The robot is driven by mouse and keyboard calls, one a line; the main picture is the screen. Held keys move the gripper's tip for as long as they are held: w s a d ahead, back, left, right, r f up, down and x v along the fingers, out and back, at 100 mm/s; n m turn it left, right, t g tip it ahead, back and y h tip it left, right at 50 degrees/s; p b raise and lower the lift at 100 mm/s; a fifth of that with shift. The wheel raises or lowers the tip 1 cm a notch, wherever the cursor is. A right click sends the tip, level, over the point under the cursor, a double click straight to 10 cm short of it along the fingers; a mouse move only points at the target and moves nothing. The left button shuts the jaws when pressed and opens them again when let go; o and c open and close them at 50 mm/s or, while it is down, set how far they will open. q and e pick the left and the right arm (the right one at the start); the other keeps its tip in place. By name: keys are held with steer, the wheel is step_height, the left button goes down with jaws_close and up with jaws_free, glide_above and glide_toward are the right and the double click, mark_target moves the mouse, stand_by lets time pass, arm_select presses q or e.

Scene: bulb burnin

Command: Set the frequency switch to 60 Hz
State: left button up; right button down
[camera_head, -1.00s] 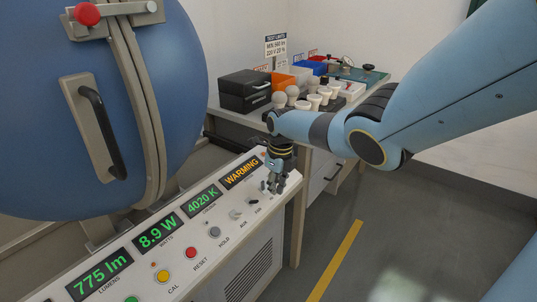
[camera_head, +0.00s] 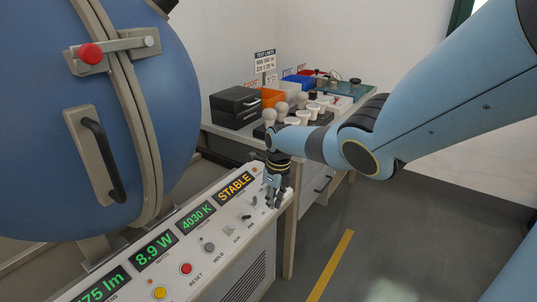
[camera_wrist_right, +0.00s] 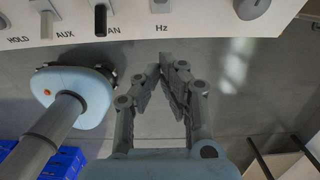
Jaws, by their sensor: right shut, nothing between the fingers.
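The frequency switch, marked Hz, shows at the top edge of the right wrist view (camera_wrist_right: 160,6) as a small white block cut off by the frame. I cannot tell its setting. It sits on the sloped white control panel (camera_head: 222,268), beside the FAN toggle (camera_wrist_right: 100,20) and a grey knob (camera_wrist_right: 252,8). My right gripper (camera_head: 273,203) is at the panel's far right end and hides part of it. In the right wrist view its fingers (camera_wrist_right: 168,70) are shut and empty, below the Hz label and apart from the switch. My left gripper is not in view.
The panel's display (camera_head: 235,187) reads STABLE. A grey HOLD button (camera_head: 209,247) and a red RESET button (camera_head: 186,268) are farther left. The blue sphere (camera_head: 40,150) stands behind the panel. A bench with bulbs and a black box (camera_head: 236,108) is beyond.

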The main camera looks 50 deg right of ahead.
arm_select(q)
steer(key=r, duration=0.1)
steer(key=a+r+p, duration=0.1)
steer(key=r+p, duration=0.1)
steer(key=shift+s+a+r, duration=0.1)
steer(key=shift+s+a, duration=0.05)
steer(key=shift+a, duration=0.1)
arm_select(e)
step_height(320, 180, up, 10)
steer(key=w, duration=0.2)
steer(key=shift+w+a+f, duration=0.15)
steer(key=shift+a+f, duration=0.05)
